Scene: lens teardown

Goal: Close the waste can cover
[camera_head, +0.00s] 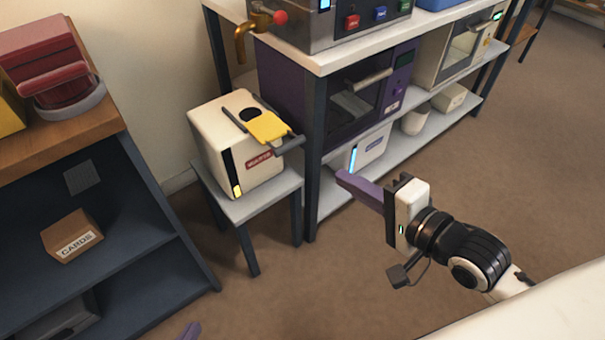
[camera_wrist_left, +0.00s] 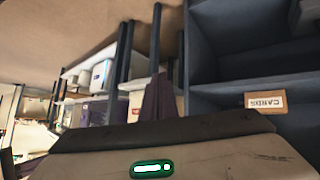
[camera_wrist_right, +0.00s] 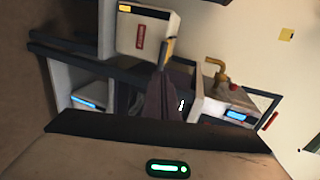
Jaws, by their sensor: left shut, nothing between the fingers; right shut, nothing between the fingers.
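The waste can appears to be the cream box (camera_head: 215,150) with a red label, on a small grey side table. A dark round hole (camera_head: 250,114) shows in its top. The yellow cover (camera_head: 267,127) sits beside the hole, between two dark rails, leaving the hole exposed. The box also shows in the right wrist view (camera_wrist_right: 140,35), with the yellow cover (camera_wrist_right: 169,48) at its edge. My right gripper (camera_head: 342,176) is shut and empty, right of and apart from the box. My left gripper (camera_head: 190,330) shows only its purple tip; its shut fingers appear in the left wrist view (camera_wrist_left: 158,92).
A shelf unit (camera_head: 313,150) with a purple oven (camera_head: 335,105) stands just right of the box. A steel machine with a brass spout (camera_head: 245,38) is above it. A dark shelf (camera_head: 140,160) with a cards box (camera_head: 70,237) stands left. The floor in front is open.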

